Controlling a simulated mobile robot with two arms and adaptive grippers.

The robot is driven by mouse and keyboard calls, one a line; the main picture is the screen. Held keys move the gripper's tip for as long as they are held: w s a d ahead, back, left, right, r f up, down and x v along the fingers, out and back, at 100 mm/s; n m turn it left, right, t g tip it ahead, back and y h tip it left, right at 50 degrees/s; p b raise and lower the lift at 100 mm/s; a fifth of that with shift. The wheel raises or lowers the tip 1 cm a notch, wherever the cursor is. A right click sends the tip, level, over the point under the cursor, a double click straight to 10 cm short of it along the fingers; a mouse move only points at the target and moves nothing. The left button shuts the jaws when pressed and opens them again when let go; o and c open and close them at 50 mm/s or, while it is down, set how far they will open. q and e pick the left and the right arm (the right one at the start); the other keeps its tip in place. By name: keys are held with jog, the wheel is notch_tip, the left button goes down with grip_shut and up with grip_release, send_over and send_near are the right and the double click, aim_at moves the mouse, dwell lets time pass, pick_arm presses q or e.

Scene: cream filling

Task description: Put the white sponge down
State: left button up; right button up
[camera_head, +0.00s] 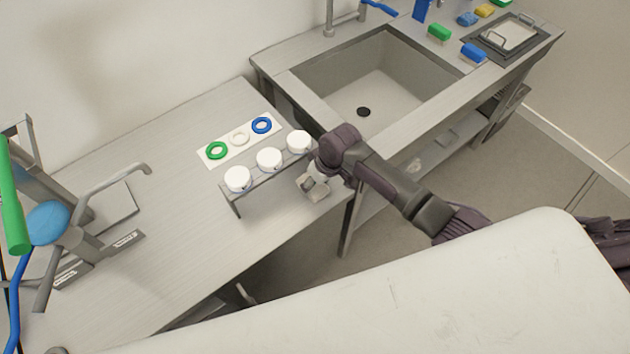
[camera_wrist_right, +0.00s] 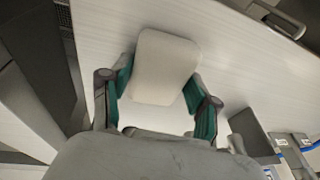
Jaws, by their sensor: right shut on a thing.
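The white sponge (camera_wrist_right: 163,62) shows in the right wrist view as a pale block with rounded corners. It sits between the two green-padded fingers of my right gripper (camera_wrist_right: 160,85), which is shut on it. In the head view my right gripper (camera_head: 314,186) is over the right part of the table, just right of the small rack. The sponge is small there and mostly hidden by the gripper. I cannot tell whether it touches the tabletop. My left gripper is not in view.
A small grey rack (camera_head: 262,184) holds three white jars beside my gripper. Behind it lies a white plate (camera_head: 211,161) with green, white and blue rings. A sink (camera_head: 370,85) is at the back right, with coloured sponges beside it. The table's left middle (camera_head: 170,220) is clear.

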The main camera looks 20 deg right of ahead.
jog(key=shift+f, duration=0.2)
jog(key=o, duration=1)
jog(key=shift+r, duration=0.25)
jog(key=b+v, duration=0.1)
jog(key=v, duration=1.1)
jog(key=shift+f, duration=0.1)
jog(key=shift+f, duration=0.1)
